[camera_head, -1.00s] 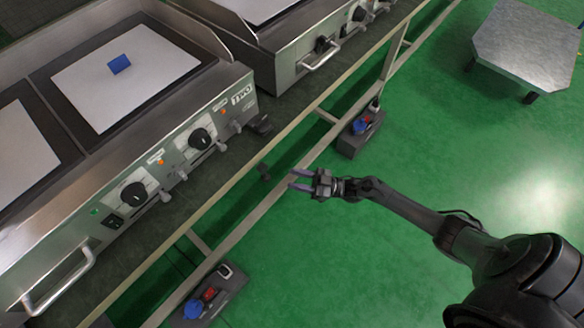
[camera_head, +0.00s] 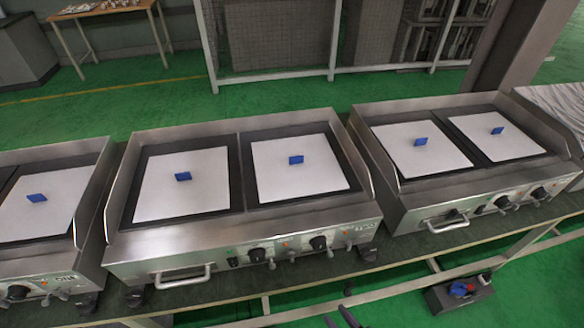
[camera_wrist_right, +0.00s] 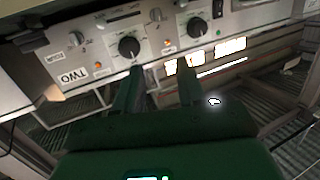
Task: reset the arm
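My right gripper (camera_head: 338,318) shows only as two dark fingertips at the bottom edge of the head view, below the front of the middle griddle (camera_head: 240,262). In the right wrist view its two fingers (camera_wrist_right: 158,80) are apart with nothing between them. Beyond them is a front panel (camera_wrist_right: 205,30) with black knobs (camera_wrist_right: 129,47) and a "TWO" label. I cannot see any contact with the panel. The rest of the right arm is out of the head view. My left gripper is in neither view.
Steel griddles stand in a row on a long bench, with another griddle (camera_head: 450,200) at right and one (camera_head: 20,262) at left. White plates with blue blocks (camera_head: 296,160) lie on them. A bench rail (camera_head: 375,292) runs below. Green floor (camera_head: 130,115) lies behind.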

